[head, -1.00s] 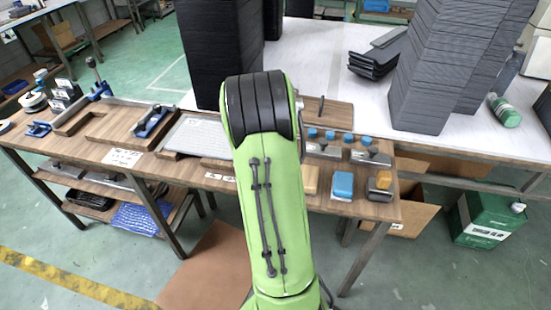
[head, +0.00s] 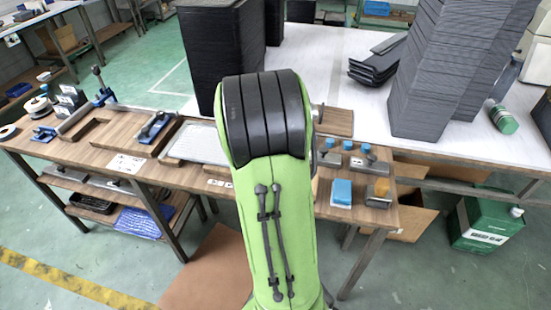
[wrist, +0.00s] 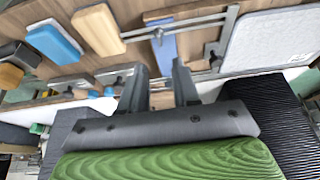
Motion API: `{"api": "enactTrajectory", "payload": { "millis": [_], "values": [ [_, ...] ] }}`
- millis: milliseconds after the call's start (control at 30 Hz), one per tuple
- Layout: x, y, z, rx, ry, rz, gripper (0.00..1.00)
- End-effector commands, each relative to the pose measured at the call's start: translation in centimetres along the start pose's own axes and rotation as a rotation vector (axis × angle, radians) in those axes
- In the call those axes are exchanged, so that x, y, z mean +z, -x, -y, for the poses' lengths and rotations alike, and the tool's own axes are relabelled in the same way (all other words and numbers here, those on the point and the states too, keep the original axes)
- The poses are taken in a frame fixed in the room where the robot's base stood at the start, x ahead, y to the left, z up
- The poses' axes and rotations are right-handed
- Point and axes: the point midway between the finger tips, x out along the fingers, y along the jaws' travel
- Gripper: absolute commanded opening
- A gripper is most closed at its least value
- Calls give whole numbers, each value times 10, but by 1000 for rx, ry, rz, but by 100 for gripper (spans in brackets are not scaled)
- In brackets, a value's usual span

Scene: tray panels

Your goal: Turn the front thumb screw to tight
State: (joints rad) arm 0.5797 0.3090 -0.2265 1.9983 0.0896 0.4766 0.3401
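Beyond the fingertips lies a metal bar fixture (wrist: 190,24) by a blue strip (wrist: 166,48). A small dark knob (wrist: 158,35) sits on the bar, and another dark fitting (wrist: 212,50) is at the grey panel's edge. Both are small and blurred; I cannot tell which is the front thumb screw or how it is turned. The grey panel (wrist: 272,38) also shows in the head view (head: 195,142). There my arm hides the gripper and the fixture.
A tan block (wrist: 98,29), a blue block (wrist: 55,43) and an orange block (wrist: 9,75) lie beside the fixture. Blue-capped pieces (head: 348,145) stand on the bench's right part. Tall black stacks (head: 222,55) (head: 430,85) rise behind the bench.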

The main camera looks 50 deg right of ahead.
Motion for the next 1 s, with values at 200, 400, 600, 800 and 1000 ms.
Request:
{"api": "enactTrajectory", "payload": {
  "millis": [200, 400, 600, 800, 1000],
  "values": [
    [-1, 53, 0, -1, 1, -1, 31],
    [0, 64, 0, 1, 0, 2, 31],
    [0, 63, 0, 1, 0, 2, 31],
    [0, 63, 0, 1, 0, 1, 31],
    [8, 81, 10, -32, 42, 1, 31]
  ]
}}
